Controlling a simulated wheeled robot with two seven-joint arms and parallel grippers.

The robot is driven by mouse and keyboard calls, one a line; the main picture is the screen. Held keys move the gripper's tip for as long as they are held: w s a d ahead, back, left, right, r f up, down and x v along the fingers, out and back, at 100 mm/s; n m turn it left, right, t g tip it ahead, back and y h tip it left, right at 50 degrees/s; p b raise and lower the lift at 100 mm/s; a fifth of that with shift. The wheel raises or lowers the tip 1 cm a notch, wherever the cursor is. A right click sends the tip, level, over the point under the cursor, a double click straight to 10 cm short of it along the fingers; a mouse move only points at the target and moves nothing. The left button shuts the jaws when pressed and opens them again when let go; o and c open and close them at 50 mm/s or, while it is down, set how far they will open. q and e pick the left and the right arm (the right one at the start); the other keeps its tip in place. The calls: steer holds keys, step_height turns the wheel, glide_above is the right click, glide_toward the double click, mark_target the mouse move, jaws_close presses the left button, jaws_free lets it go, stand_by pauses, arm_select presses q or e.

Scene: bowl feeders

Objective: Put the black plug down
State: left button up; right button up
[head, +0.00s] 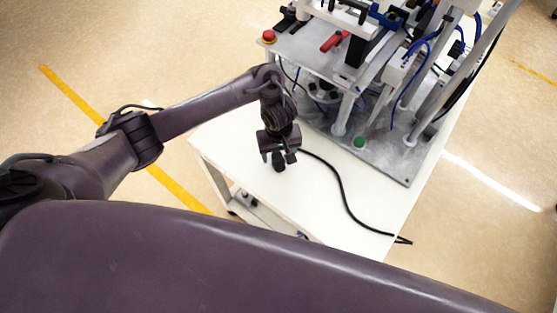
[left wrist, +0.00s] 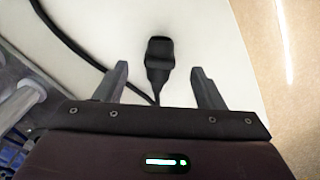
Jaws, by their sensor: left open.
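The black plug (left wrist: 159,54) lies on the white table top, with its cable running from it along the table. In the head view the plug (head: 279,166) shows small and dark just below my left gripper (head: 278,158). In the left wrist view my left gripper (left wrist: 161,85) is open. Its two fingers stand apart on either side of the plug's narrow cable end, with gaps on both sides. The plug's wider head lies beyond the fingertips. My right gripper is in neither view.
The white table (head: 322,208) has bare room around the plug. A black cable (head: 346,201) runs across it to the front right edge. A machine on a grey metal plate (head: 391,165) stands behind, with a red button (head: 268,36) and a green button (head: 359,142).

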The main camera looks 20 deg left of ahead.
mark_target(279, 159)
arm_select(q)
steer(key=f, duration=0.4)
steer(key=shift+w+a, duration=0.2)
steer(key=shift+w, duration=0.05)
steer(key=shift+f, duration=0.45)
steer(key=c, duration=1.2)
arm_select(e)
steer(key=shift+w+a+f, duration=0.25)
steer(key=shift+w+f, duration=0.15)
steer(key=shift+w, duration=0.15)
arm_select(q)
steer(key=shift+r, duration=0.1)
